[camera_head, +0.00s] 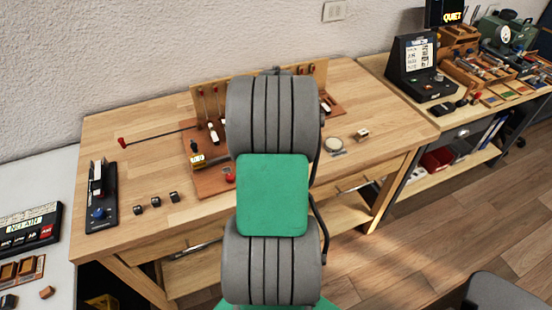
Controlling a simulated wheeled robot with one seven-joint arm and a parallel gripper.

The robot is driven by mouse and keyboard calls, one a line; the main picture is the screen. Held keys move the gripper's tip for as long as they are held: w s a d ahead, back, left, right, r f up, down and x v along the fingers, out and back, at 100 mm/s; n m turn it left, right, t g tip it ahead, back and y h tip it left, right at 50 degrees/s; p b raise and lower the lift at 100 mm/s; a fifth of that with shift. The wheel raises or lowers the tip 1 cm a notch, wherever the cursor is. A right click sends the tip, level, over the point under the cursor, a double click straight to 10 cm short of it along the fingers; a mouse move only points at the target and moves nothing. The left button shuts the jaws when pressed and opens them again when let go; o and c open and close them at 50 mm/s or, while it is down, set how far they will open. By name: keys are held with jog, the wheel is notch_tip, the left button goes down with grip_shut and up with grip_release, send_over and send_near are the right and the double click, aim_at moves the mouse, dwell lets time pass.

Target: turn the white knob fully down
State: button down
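My arm (272,195), grey with green panels, stands in the middle of the view and covers the centre of the wooden workbench (130,140). My gripper does not show; it is hidden behind the arm or out of frame. A reddish-brown board (208,180) on the bench carries upright rods and small fittings, partly behind the arm. A white-topped piece (213,134) stands on it left of the arm. A small pale knob-like piece (362,133) sits on the bench right of the arm. I cannot tell for sure which is the white knob, nor its setting.
A black device with a blue knob (99,212) stands at the bench's left end. Several small dark blocks (155,203) lie near the front edge. A red-tipped rod (123,142) reaches left. A round dial (334,146) lies right of the arm. A second bench (400,70) holds equipment.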

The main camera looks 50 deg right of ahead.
jog(key=shift+r, duration=0.1)
jog(key=c, duration=1.2)
grip_release()
notch_tip(320, 180, up, 8)
jog(key=shift+f+b, duration=0.1)
jog(key=shift+b, duration=0.3)
